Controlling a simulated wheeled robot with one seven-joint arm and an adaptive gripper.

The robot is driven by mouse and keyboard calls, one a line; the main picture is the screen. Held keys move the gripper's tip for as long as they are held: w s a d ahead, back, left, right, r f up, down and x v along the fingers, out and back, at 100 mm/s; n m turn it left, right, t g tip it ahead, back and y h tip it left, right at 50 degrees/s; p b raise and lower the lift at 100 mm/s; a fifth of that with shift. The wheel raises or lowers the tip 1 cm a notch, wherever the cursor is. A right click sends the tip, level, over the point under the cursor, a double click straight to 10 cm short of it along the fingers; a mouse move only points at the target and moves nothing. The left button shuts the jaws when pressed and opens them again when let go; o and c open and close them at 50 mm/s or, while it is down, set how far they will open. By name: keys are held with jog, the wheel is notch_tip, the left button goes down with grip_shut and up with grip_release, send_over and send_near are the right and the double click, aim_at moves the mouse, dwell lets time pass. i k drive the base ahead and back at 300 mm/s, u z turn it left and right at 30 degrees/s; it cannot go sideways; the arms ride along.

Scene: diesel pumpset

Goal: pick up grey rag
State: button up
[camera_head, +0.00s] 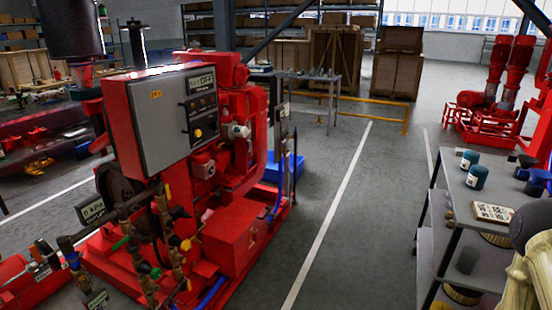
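I cannot make out a grey rag anywhere in the head view. A rounded dark grey shape (531,226) is cut off by the right edge, above the near end of a grey cart (462,212); I cannot tell what it is. A pale cream, ridged shape (530,278) lies below it in the lower right corner, also cut off and unclear. My gripper's fingers are not visible.
Two teal containers (477,177), a printed card (493,212) and a blue funnel (537,183) stand on the cart. A red pumpset with a grey control box (170,108) fills the left. Open floor with a white line (330,215) lies between.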

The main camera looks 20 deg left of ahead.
aim_at(458, 152)
jog(key=u, duration=0.5)
jog(key=i, duration=1.65)
jog(key=z, duration=0.3)
